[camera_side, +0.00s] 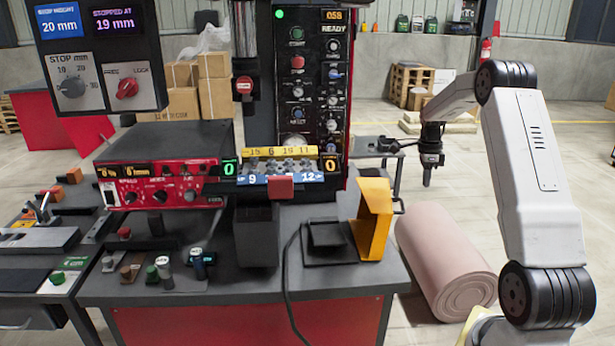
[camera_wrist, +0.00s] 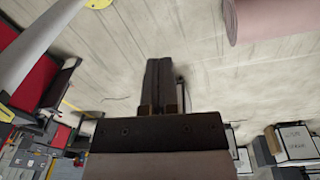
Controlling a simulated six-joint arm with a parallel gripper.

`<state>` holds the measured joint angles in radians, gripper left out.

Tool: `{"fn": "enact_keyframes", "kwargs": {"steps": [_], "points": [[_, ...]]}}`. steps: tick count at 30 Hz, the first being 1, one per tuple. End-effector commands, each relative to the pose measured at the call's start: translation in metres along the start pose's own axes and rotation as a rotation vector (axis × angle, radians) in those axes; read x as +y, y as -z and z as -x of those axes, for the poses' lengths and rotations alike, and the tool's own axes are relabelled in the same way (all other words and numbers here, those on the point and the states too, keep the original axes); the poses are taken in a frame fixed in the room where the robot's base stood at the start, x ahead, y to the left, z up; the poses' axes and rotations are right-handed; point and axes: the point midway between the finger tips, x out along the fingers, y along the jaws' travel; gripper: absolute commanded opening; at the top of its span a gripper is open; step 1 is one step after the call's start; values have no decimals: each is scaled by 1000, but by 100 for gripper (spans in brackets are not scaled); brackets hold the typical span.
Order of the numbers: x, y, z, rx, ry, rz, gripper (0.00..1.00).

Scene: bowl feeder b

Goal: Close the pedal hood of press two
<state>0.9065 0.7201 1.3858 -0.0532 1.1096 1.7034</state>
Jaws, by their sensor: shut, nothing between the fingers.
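The yellow pedal hood (camera_side: 373,220) stands open and upright at the right end of the grey bench, on the right side of a dark pedal (camera_side: 326,236). The pedal is uncovered. My gripper (camera_side: 427,183) is above and to the right of the hood, pointing down and apart from it. In the wrist view my gripper's fingers (camera_wrist: 160,68) are together with nothing between them. I cannot make out the hood in the wrist view.
The press panel (camera_side: 315,80) and a numbered parts rack (camera_side: 282,166) stand left of the hood. A black cable (camera_side: 287,270) runs over the bench's front. A large pink roll (camera_side: 440,255) lies on the floor at right.

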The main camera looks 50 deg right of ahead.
Motion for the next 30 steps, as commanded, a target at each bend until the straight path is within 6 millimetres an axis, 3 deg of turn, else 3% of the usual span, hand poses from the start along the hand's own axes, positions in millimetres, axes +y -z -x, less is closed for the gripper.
{"fn": "enact_keyframes", "kwargs": {"steps": [8, 13, 30], "points": [[0, 0, -5, 0, 0, 3, 0], [1, -1, -18, 0, -1, 4, 0], [1, 0, -101, 0, -1, 4, 0]]}}
